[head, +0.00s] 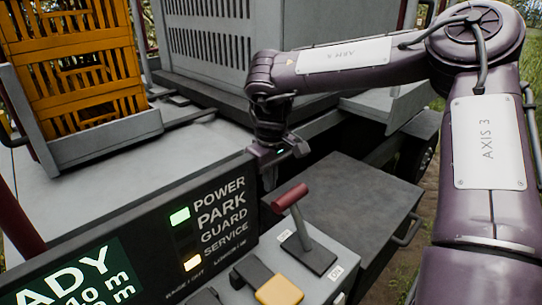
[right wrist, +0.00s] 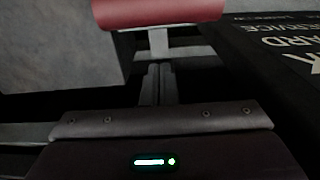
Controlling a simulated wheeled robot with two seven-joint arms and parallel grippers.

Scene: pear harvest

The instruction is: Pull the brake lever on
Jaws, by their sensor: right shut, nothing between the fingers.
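The brake lever (head: 290,197) has a red cylindrical grip on a grey stem and stands on a grey console (head: 345,248). Its stem leans up and to the left, toward the display panel. Small white labels lie near its base; I cannot read them surely. My right gripper (head: 269,180) points down just behind and left of the red grip, with its fingers shut and empty. In the right wrist view the red grip (right wrist: 160,12) is at the top edge, beyond the closed fingers (right wrist: 155,82). I cannot tell whether they touch. My left gripper is not in view.
A dark panel (head: 222,243) with POWER, PARK, GUARD and SERVICE has green and amber lights lit. A yellow-topped control (head: 279,291) sits in front of the lever. An orange crate (head: 75,65) stands at the back left. A dark grey box (head: 350,195) is right of the lever.

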